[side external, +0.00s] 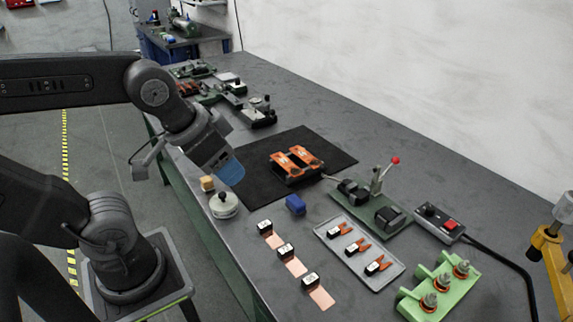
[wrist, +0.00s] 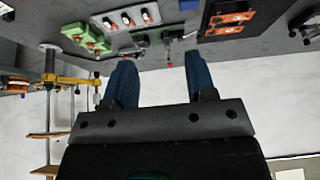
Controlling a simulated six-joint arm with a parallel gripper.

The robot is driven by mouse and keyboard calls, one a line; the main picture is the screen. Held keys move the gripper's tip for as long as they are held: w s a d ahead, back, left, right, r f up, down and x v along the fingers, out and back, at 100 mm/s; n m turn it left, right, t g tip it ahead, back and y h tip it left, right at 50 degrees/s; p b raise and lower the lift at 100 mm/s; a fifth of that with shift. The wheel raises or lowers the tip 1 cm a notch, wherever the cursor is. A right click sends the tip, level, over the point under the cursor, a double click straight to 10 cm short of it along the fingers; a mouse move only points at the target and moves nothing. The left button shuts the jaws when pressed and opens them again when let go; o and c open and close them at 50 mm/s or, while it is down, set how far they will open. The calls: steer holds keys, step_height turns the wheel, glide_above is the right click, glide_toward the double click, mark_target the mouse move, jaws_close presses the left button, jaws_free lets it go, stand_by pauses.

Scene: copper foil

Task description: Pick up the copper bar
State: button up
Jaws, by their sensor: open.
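Several flat copper-coloured pieces (side external: 295,267) lie in a row on the bench in the side view, each with a small black-and-white block at its upper left end. I cannot tell which piece is the copper bar. An orange fixture (side external: 297,159) sits on a black mat (side external: 334,157); it also shows in the wrist view (wrist: 228,24). My gripper (side external: 229,170) is above the bench's left edge, left of the fixture and apart from the copper pieces. Its two blue fingers are spread with nothing between them in the wrist view (wrist: 159,60).
A blue block (side external: 295,204), a wooden cube (side external: 207,183) and a round white-topped weight (side external: 223,205) stand near the mat. A grey tray (side external: 388,276) holds several orange-handled items. A lever press (side external: 368,200), a green stand (side external: 437,288) and a switch box (side external: 439,222) are to the right.

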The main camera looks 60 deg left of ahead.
steer(key=o, duration=0.4)
steer(key=shift+c, duration=0.2)
steer(key=n+g, duration=0.6)
steer(key=n, duration=1.2)
glide_above(287, 164)
step_height(287, 164, down, 7)
step_height(287, 164, down, 14)
steer(key=shift+a+r, duration=0.1)
